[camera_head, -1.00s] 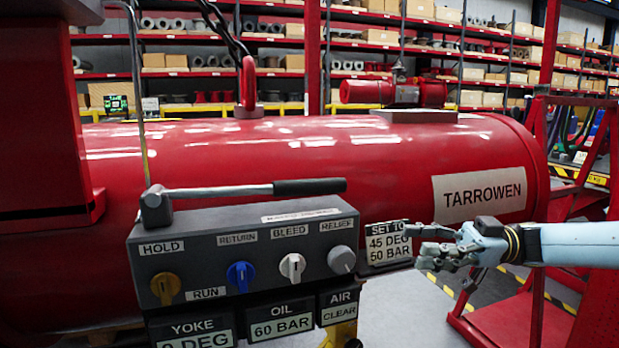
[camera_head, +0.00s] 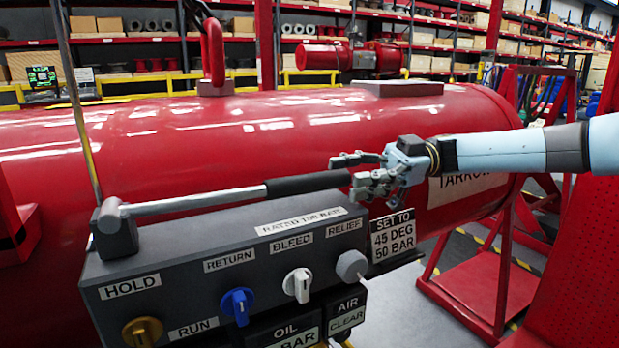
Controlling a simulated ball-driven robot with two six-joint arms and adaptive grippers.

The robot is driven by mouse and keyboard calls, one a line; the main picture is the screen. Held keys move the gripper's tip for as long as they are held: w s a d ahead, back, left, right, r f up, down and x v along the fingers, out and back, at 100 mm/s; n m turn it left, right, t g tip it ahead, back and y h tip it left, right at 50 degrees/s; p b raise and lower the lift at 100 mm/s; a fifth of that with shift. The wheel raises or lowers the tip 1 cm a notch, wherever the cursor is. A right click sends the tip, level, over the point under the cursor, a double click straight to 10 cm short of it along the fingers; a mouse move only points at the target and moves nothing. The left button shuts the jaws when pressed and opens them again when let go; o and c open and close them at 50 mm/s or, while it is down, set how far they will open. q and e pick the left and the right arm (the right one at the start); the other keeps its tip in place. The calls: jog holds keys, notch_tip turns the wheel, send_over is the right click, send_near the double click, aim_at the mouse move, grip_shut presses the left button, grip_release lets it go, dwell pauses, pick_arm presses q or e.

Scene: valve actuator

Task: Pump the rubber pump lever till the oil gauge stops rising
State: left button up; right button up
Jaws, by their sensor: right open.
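The pump lever (camera_head: 195,202) is a grey metal rod pivoted on a block at the left end of the grey control box. Its black rubber grip (camera_head: 308,183) points right, above the box top. My right gripper (camera_head: 352,174) is open at the free end of the grip. One finger is above the grip's end and others are just beside or below it; I cannot tell whether they touch it. The oil gauge (camera_head: 292,334) is cut off at the bottom edge; only its label and "BAR" read clearly. My left gripper is not in view.
The box (camera_head: 180,265) carries a yellow knob (camera_head: 142,331), a blue knob (camera_head: 238,304), a white knob (camera_head: 297,284) and a grey relief knob (camera_head: 351,265). A "SET TO 45 DEG 50 BAR" sign (camera_head: 393,235) stands right of it. A large red cylinder (camera_head: 240,130) lies behind.

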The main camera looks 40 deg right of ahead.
aim_at(313, 181)
jog(key=x, duration=0.6)
jog(key=shift+w+a, duration=0.2)
jog(key=shift+a, duration=0.3)
jog(key=shift+c, duration=1.3)
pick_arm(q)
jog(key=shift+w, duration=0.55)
pick_arm(e)
grip_shut()
